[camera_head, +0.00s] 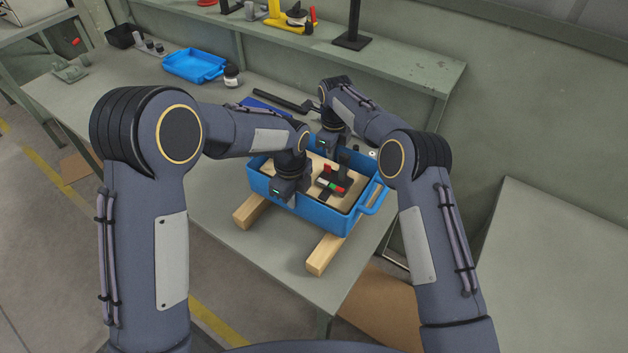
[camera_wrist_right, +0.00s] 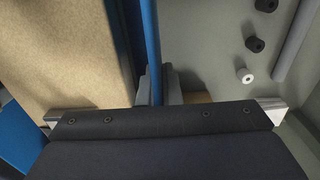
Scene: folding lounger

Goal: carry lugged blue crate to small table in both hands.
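The lugged blue crate (camera_head: 322,217) rests across two wooden bars on the grey workbench. A blue loop handle sticks out at its right end. Inside are a tan bed and small black, red, white and green items. My left gripper (camera_head: 291,196) is at the crate's near wall, pointing down; its fingers are too small and hidden to judge. My right gripper (camera_head: 331,148) is at the far wall. In the right wrist view its fingers (camera_wrist_right: 157,88) stand close on both sides of the blue rim (camera_wrist_right: 150,40). A grey flat top (camera_head: 555,265) at right may be the small table.
The wooden bars (camera_head: 325,254) stick out towards the bench's near edge. A blue tray (camera_head: 195,66), a dark jar (camera_head: 231,76) and a black-handled tool (camera_head: 275,97) lie behind on the workbench (camera_head: 215,205). A raised shelf (camera_head: 400,68) runs along the back. A cardboard sheet (camera_head: 385,308) lies below.

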